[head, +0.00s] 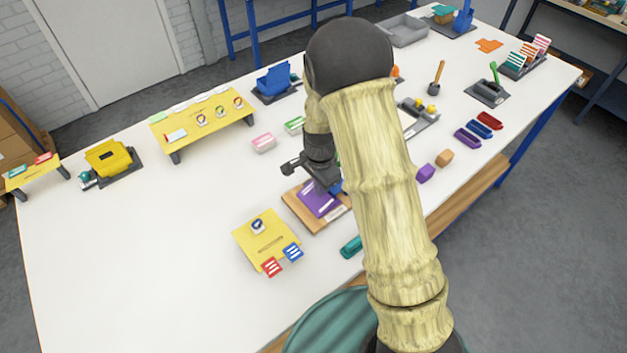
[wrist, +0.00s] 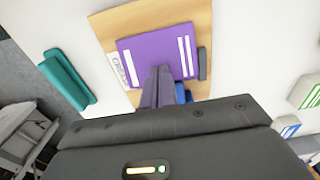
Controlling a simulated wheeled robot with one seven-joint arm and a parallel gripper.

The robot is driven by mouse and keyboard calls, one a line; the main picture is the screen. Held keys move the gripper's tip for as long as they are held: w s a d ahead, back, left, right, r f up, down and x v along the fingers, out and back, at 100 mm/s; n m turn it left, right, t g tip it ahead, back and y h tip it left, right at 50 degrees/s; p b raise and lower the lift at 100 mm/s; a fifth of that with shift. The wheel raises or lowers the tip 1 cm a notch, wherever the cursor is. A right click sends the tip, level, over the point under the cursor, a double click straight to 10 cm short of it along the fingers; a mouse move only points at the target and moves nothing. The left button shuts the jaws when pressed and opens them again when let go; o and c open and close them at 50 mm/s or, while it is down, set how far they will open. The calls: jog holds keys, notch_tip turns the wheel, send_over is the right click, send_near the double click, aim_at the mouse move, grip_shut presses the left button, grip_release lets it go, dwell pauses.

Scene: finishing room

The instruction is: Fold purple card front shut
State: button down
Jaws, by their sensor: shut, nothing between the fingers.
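The purple card (head: 316,198) lies on a wooden board (head: 291,208) in the middle of the table. In the wrist view the purple card (wrist: 150,47) shows a flat purple face with white bars near its left and right edges. I cannot tell how far its front is folded. My gripper (wrist: 159,72) is shut and empty, its fingertips over the card's near edge. I cannot tell whether they touch it. A blue piece (wrist: 183,93) sits beside the fingers, partly hidden. In the head view my arm covers part of the board.
A dark grey bar (wrist: 203,64) stands at the card's right side, and a printed label (wrist: 118,70) is on the board's left. A teal piece (head: 351,246) lies near the front edge. A yellow stand (head: 257,235) with tags is left of the board.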

notch_tip(320, 180, up, 7)
jog(key=p, duration=0.5)
dwell(0.3)
jog(key=shift+f, duration=0.15)
dwell(0.3)
jog(key=s+d+r+n+t, duration=0.1)
jog(key=s+d+r+n, duration=0.3)
jog(key=s+r, duration=0.3)
jog(key=s+d+r+n+t, duration=0.1)
jog(key=s+d+r+n, duration=0.4)
jog(key=s+r+n, duration=0.1)
jog(key=shift+s+d+r+n+t, duration=0.35)
jog(key=shift+s+n, duration=0.25)
jog(key=shift+s, duration=0.5)
